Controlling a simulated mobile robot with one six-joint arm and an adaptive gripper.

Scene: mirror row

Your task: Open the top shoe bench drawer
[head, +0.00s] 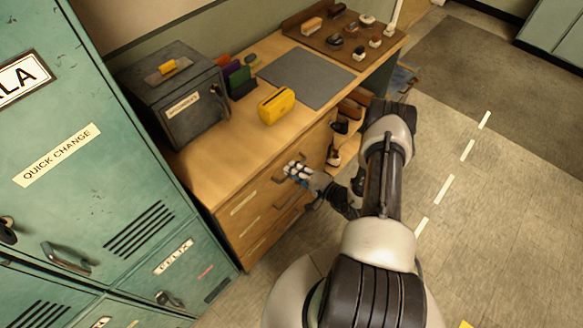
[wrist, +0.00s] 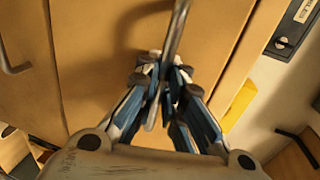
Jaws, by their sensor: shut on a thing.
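The wooden shoe bench (head: 205,175) stands beside the green lockers, with drawer fronts facing my arm. My gripper (head: 297,171) is at the top drawer front. In the wrist view, the gripper (wrist: 165,85) is shut on the top drawer's metal bar handle (wrist: 178,28), with its blue and white fingers around the bar. The top drawer front (wrist: 110,45) looks close to flush, though the fingers hide part of it. A lower drawer handle (wrist: 12,62) shows at the left of the wrist view.
On the bench top are a dark grey box (head: 178,95), a yellow case (head: 276,106), a grey mat (head: 306,78) and a brown tray (head: 335,42) with small items. Open shelves (head: 345,125) holding shoes are right of the drawers. The floor (head: 465,190) to the right is clear.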

